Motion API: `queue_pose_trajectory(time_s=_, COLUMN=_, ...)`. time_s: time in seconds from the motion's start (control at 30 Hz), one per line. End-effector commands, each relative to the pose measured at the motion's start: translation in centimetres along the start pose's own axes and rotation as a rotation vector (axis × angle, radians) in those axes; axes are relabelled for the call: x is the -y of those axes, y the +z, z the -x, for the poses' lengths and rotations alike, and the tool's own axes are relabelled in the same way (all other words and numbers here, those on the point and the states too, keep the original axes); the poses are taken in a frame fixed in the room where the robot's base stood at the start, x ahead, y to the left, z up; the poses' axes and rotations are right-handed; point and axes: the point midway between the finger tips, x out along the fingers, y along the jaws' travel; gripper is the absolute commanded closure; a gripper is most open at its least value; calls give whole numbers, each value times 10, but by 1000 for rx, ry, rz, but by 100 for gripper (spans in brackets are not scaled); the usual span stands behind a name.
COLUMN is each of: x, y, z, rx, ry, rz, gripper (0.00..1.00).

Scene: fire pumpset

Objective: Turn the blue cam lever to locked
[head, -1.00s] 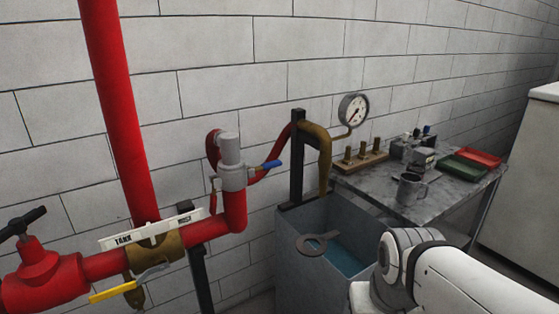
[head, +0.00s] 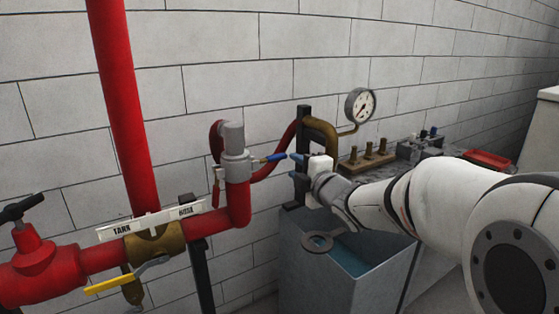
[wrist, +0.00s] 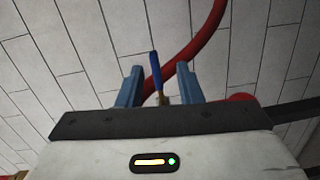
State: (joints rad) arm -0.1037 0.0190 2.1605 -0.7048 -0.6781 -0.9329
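The blue cam lever (head: 275,157) sticks out to the right from the grey cylindrical fitting (head: 235,155) on the red pipe. In the wrist view the blue lever (wrist: 155,72) shows upright in the gap between my two blue fingers. My gripper (head: 293,166) is at the lever's free end in the head view, and it also shows in the wrist view (wrist: 159,82). Its fingers are apart, with clear space on both sides of the lever. I cannot tell how far the lever reaches between the fingertips.
A grey tank (head: 325,275) with a ring-shaped plate (head: 317,242) stands below my arm. A red hose (head: 272,172) runs behind the lever. A brown pipe with a gauge (head: 360,105) stands behind my gripper. A yellow-handled valve (head: 108,284) is lower left.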

Motion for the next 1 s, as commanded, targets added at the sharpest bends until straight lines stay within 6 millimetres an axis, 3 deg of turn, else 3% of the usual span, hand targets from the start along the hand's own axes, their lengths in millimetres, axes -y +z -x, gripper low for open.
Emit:
queue_pose_trajectory(time_s=0.27, x=-5, y=-15, z=-23, rx=-82, ry=51, rz=81, gripper=67)
queue_pose_trajectory(time_s=0.63, x=-8, y=-19, z=-77, rx=-79, ry=50, rz=80, gripper=67)
queue_pose_trajectory(time_s=1.0, x=-8, y=-18, z=-86, rx=-75, ry=50, rz=79, gripper=67)
